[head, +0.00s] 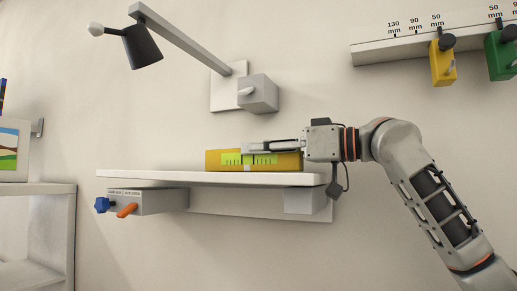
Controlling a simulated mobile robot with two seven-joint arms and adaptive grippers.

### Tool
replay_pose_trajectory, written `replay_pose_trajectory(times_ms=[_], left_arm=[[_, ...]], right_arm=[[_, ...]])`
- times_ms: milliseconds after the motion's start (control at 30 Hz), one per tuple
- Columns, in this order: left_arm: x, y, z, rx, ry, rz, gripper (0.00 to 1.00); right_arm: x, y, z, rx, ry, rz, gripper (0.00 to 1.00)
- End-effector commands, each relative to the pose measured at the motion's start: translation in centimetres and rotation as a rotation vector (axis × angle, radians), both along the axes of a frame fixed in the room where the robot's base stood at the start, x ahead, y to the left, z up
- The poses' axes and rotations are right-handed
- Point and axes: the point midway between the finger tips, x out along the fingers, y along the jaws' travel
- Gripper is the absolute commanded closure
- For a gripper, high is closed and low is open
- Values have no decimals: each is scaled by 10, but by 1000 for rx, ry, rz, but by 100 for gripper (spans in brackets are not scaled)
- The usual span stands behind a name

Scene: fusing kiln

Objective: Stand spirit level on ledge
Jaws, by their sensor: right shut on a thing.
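The yellow spirit level (226,160), with a green vial window in its middle, is on the white wall ledge (150,176). Its long side runs along the ledge and its underside appears to touch the ledge top. My right gripper (255,147) reaches in from the right and is shut on the spirit level near the top of its middle. The gripper fingers hide part of the level's upper edge. My left gripper is not in view.
A grey box with blue and orange knobs (147,200) hangs under the ledge's left end. A wall lamp (142,46) is above. A rail with yellow (442,65) and green blocks (502,55) is at upper right. The ledge's left part is clear.

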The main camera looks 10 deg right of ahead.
Motion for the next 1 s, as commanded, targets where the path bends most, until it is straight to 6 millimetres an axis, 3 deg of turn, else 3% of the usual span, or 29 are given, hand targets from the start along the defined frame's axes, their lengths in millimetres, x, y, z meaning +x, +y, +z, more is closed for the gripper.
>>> replay_pose_trajectory(times_ms=[867, 900, 967, 1000], left_arm=[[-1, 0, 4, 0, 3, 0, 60], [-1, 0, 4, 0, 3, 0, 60], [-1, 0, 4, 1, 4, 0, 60], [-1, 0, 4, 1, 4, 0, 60]], right_arm=[[0, 1, -4, -4, 2, 1, 100], [0, 1, -4, -5, 2, 1, 77], [0, 1, -4, -4, 3, 1, 61], [0, 1, -4, -3, 2, 1, 60]])
